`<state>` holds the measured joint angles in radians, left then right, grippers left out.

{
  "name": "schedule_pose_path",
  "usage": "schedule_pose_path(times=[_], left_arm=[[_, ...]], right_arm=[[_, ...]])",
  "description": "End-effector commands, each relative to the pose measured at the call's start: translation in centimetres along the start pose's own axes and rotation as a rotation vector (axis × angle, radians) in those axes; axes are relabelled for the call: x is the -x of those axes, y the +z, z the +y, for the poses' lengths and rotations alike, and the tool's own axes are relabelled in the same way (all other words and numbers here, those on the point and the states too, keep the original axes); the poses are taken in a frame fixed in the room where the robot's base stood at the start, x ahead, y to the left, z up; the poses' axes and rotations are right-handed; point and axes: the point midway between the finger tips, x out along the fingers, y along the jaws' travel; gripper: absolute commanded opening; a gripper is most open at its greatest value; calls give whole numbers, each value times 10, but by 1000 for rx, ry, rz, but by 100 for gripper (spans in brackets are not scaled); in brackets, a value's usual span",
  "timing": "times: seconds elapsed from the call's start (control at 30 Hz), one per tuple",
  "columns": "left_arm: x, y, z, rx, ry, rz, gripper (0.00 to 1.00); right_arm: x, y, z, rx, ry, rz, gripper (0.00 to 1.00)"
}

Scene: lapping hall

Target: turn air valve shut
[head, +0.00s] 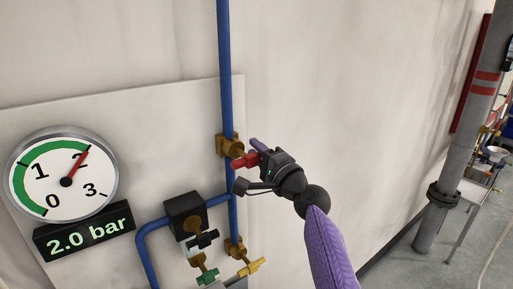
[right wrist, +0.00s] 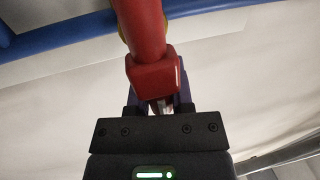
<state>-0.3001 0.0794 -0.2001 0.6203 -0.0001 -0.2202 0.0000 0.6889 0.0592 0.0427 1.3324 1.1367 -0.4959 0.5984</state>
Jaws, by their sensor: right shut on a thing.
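The air valve is a brass body (head: 228,145) on the vertical blue pipe (head: 225,70), with a red handle (head: 243,161) pointing out to the right. In the right wrist view the red handle (right wrist: 148,40) runs down from the top into my jaws. My right gripper (head: 262,157) is shut on the end of the handle; in the right wrist view its purple fingers (right wrist: 158,102) are on either side of it. Part of the handle is hidden by the gripper in the head view. My left gripper is not in view.
A round gauge (head: 60,190) with its needle near 2 stands above a display (head: 85,230) reading 2.0 bar. Below the valve are a black box (head: 185,212), and black (head: 207,239), green (head: 207,276) and yellow (head: 252,267) handles. A grey column (head: 460,150) stands right.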

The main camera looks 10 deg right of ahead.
Motion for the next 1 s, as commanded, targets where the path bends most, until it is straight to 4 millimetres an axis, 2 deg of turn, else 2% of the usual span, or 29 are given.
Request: schedule_pose_path(times=[0.53, 0.57, 0.7, 1.0], left_arm=[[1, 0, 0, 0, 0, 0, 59], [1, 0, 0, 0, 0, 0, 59], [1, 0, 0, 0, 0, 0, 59], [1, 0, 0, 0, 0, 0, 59]], right_arm=[[0, 0, 1, -20, 1, 5, 0], [0, 0, 1, -20, 1, 5, 34], [0, 0, 1, -19, 1, 4, 63], [2, 0, 1, -18, 0, 4, 63]])
